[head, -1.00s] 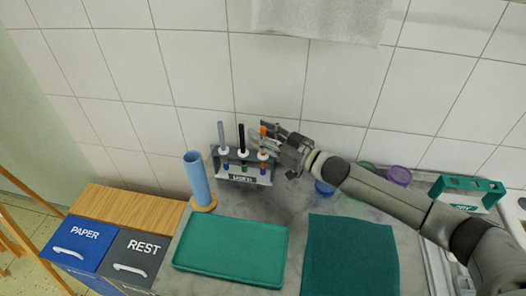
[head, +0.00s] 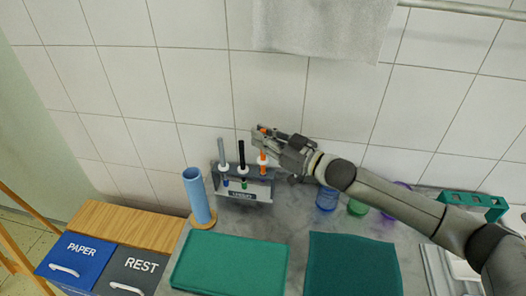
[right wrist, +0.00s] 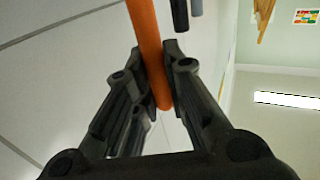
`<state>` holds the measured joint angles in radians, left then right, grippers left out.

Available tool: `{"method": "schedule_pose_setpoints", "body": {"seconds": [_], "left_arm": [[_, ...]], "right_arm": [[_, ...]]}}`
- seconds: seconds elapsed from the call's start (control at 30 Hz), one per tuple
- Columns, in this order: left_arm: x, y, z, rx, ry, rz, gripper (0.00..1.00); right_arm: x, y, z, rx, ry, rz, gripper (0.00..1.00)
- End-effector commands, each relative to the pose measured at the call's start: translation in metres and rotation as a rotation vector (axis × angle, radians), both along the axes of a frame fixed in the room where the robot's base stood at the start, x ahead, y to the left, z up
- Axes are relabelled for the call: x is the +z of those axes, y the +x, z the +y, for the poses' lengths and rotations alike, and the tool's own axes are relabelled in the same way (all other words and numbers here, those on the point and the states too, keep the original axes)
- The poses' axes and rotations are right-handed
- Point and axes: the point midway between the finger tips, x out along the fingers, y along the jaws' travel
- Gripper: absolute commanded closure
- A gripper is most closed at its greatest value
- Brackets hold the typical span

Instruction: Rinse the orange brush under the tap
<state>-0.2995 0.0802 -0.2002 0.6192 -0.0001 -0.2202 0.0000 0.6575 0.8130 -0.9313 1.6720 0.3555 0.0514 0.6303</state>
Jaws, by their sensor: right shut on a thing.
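My right gripper (head: 258,141) is shut on the orange brush (head: 263,159) near the top of its handle. In the right wrist view the orange handle (right wrist: 146,40) runs between the two dark fingers (right wrist: 160,85). The brush is upright over the right end of the grey rack (head: 245,196); its lower end overlaps the rack in the picture, so I cannot tell whether it is fully clear. A black brush (head: 241,153) and a grey brush (head: 221,150) stand in the rack. The tap is not in view. My left gripper is not in view.
Blue (head: 326,199) and green (head: 357,208) cups stand behind my right arm, and a purple one is partly hidden. A blue cylinder (head: 196,196) stands left of the rack. A green tray (head: 230,262) and a teal mat (head: 352,265) lie in front. A green rack (head: 473,200) stands at right.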

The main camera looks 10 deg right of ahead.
Motion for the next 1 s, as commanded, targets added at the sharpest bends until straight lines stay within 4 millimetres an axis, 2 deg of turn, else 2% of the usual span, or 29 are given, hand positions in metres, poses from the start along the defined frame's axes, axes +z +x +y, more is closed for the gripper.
{"method": "schedule_pose_setpoints", "body": {"seconds": [0.1, 0.3, 0.47, 0.8, 1.0], "left_arm": [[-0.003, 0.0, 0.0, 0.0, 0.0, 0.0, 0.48], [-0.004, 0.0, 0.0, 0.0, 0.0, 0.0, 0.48], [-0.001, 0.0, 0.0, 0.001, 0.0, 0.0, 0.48], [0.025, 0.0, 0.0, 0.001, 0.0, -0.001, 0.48], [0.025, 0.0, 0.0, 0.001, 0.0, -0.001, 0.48]], "right_arm": [[0.025, 0.0, 0.0, 0.001, -0.001, -0.006, 1.0], [0.049, 0.0, 0.0, 0.0, -0.002, -0.001, 1.0], [0.056, 0.0, 0.0, 0.0, -0.001, 0.001, 1.0], [0.08, 0.0, 0.0, -0.001, 0.0, 0.001, 1.0], [0.08, 0.0, 0.0, -0.001, 0.0, 0.001, 1.0]]}}
